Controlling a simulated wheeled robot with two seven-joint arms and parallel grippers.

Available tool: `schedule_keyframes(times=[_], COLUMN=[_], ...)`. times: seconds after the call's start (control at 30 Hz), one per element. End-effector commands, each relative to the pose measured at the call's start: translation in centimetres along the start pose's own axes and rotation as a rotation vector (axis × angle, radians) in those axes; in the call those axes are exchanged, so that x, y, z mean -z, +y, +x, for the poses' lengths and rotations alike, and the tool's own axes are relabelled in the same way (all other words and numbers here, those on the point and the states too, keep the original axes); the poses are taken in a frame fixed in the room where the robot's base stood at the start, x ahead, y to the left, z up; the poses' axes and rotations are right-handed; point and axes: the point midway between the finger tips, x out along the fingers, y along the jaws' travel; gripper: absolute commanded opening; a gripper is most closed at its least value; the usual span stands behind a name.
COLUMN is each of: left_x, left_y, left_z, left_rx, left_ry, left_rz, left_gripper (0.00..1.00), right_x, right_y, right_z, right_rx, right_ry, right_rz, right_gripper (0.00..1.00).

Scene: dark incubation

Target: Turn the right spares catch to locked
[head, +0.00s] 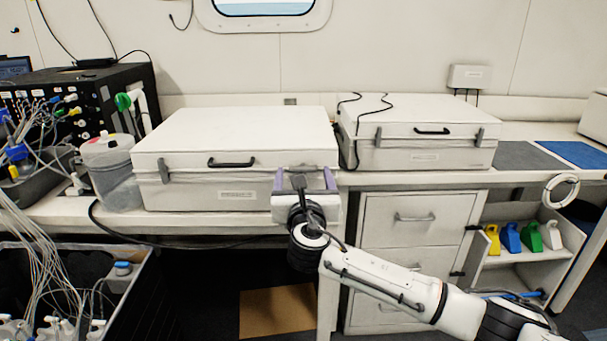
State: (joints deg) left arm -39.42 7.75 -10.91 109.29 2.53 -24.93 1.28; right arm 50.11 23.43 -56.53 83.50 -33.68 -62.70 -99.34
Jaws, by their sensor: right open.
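Two white lidded cases stand on the bench: a near one (185,195) left of centre and a far one (460,157) to its right. Their labels are too small to read, so I cannot tell which is the spares case. The near case has a grey catch (163,172) at its front left; its front right corner is partly behind my gripper. The far case shows a left catch (378,138) and a right catch (479,137). My right gripper (306,180), with purple fingers, is open and empty in front of the near case's right end. Contact is unclear. My left gripper is out of view.
A clear jar (108,160) and a black instrument rack (120,100) with cables stand left. A black cable hangs along the bench front.

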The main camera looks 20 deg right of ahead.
Motion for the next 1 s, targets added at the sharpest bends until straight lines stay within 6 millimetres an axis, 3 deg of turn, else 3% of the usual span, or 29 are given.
schedule_keyframes(times=[0.13, 0.43, 0.7, 1.0], left_x=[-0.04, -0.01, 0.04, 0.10], left_y=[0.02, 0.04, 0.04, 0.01], left_z=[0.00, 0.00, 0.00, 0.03], left_rx=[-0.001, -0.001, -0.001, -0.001], left_ry=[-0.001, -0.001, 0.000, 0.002], left_rz=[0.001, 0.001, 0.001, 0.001], left_gripper=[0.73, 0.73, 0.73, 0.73], right_x=[0.00, 0.01, 0.01, 0.03], right_y=[0.03, 0.06, 0.05, 0.06], right_z=[0.99, 1.16, 1.14, 1.13], right_rx=[0.000, -0.002, -0.002, -0.002], right_ry=[0.001, 0.001, 0.001, 0.001], right_rz=[0.002, 0.002, 0.002, 0.045], right_gripper=[0.73, 0.73, 0.32, 0.32])
